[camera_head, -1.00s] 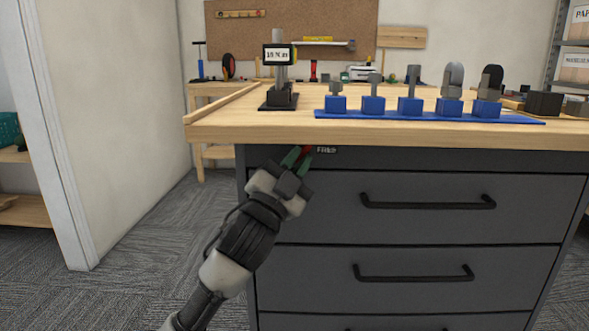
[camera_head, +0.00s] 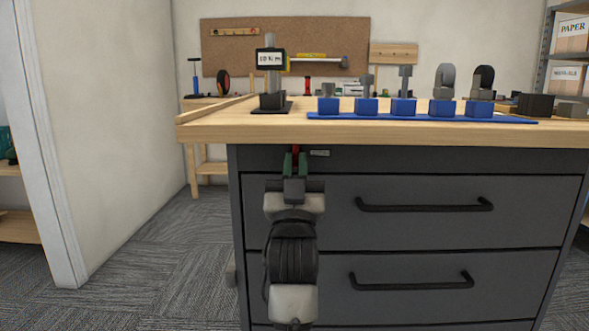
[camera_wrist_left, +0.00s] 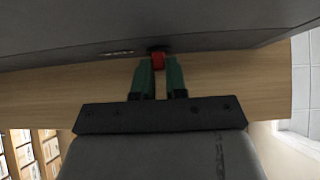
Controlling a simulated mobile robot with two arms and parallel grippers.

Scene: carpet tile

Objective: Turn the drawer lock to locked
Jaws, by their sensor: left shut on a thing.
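The drawer lock shows as a small red piece (camera_head: 295,150) at the top left of the grey drawer cabinet (camera_head: 430,245), just under the worktop edge. It also shows in the left wrist view as a red piece (camera_wrist_left: 158,61) between the fingertips. My left gripper (camera_head: 295,160) has green fingers and reaches up to the cabinet front. It is shut on the red lock piece. A small light label (camera_head: 319,153) sits just right of the lock; its writing is too small to read. The fingers partly hide the lock. My right gripper is not in view.
The wooden worktop (camera_head: 400,132) overhangs the lock closely. Two black drawer handles (camera_head: 425,206) stick out to the right. On top stand a device with a small display (camera_head: 271,62) and a blue rack (camera_head: 420,117) with several parts. Carpet is free at left.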

